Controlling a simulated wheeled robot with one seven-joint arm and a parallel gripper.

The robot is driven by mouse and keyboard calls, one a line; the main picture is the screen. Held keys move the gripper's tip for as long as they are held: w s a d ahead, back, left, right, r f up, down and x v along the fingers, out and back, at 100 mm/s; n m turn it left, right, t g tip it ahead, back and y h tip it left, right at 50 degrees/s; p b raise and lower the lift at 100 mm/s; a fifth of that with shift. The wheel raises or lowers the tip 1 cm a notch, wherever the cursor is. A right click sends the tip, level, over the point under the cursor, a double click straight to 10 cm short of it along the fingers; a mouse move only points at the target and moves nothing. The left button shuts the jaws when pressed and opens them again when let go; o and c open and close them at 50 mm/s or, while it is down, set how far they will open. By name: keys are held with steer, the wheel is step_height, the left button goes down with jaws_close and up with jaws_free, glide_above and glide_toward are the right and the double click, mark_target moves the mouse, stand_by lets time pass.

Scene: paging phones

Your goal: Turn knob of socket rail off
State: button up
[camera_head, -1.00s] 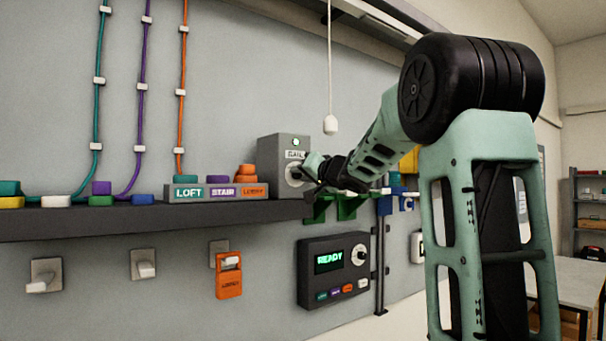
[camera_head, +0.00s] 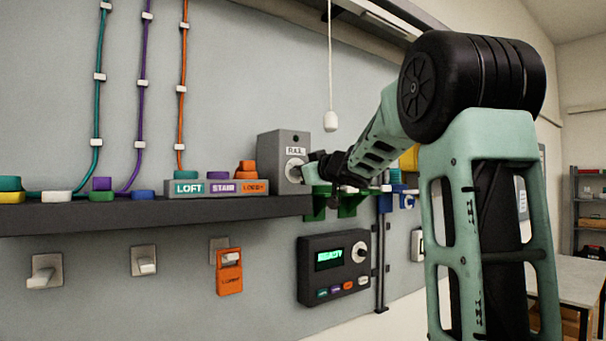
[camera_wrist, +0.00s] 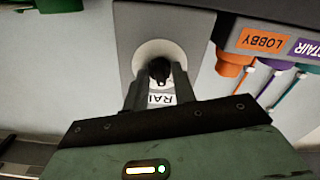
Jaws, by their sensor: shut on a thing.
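The socket rail box (camera_head: 272,160) is a grey box labelled RAIL, standing on the dark shelf by the wall. Its round pale dial with the knob faces my arm. The lamp at the top of the box is dark. In the wrist view the box (camera_wrist: 129,35) shows upside down, with the black knob (camera_wrist: 159,69) in the middle of a white disc. My gripper (camera_wrist: 158,80) is shut on the knob, one finger on each side. In the head view my gripper (camera_head: 308,172) is at the dial, and its fingers partly hide the knob.
A connector block (camera_head: 215,188) labelled LOFT, STAIR and LOBBY stands left of the box. An orange handset (camera_head: 229,272) hangs on the wall. A white pull cord (camera_head: 330,121) hangs above.

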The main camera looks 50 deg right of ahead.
steer(key=n+b, duration=0.1)
steer(key=n, duration=0.4)
steer(key=shift+f+b, duration=0.1)
steer(key=shift+b, duration=0.2)
stand_by(0.4)
steer(key=o, duration=1)
steer(key=shift+a, duration=0.1)
